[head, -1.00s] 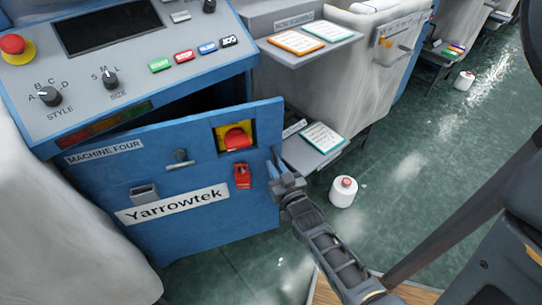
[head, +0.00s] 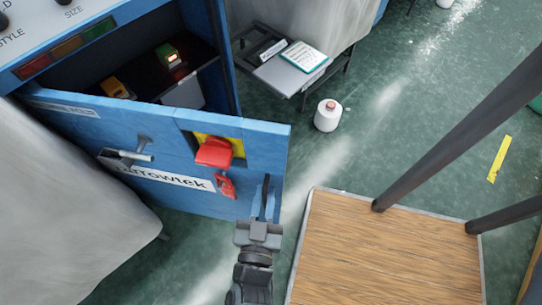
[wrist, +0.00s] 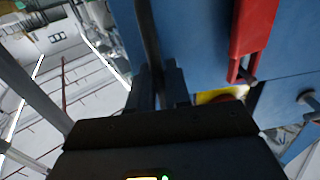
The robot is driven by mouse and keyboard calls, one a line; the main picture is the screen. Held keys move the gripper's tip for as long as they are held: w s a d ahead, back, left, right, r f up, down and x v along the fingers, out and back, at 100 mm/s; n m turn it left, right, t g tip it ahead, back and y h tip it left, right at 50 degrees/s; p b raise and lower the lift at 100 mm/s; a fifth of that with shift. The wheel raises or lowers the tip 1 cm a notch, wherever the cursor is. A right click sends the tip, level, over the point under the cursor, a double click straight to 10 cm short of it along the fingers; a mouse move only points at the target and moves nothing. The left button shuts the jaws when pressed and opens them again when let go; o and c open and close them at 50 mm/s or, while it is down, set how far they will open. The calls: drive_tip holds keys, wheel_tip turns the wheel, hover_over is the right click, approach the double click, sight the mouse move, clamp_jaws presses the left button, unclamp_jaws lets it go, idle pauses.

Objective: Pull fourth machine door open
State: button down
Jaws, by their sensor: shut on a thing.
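The blue door of machine four (head: 262,150) stands partly open in the head view, swung out from the dark cabinet opening (head: 195,70). It carries a red switch on a yellow plate (head: 215,151), a red padlock-like piece (head: 226,186), a grey latch handle (head: 140,147) and a partly hidden Yarrowtek label. My gripper (head: 262,218) is at the door's free right edge, shut on the dark upright door handle (head: 266,192). In the wrist view the handle (wrist: 149,40) runs up from between the two fingers (wrist: 158,88), against the blue door face.
Inside the cabinet are an orange block (head: 114,88) and a green block with a lit spot (head: 167,54). A white yarn cone (head: 328,115) stands on the green floor right of the door. A low shelf (head: 290,72) holds a card. A wooden platform (head: 385,250) lies at lower right.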

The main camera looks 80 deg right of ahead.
drive_tip(key=a+b, duration=0.1)
drive_tip(key=a, duration=0.6)
drive_tip(key=shift+w, duration=0.3)
drive_tip(key=shift+a, duration=0.1)
drive_tip(key=c, duration=1.3)
unclamp_jaws()
drive_tip(key=shift+o, duration=0.2)
drive_tip(key=a+b, duration=0.1)
drive_tip(key=a, duration=0.6)
drive_tip(key=shift+s+a, duration=0.35)
drive_tip(key=shift+s, duration=0.1)
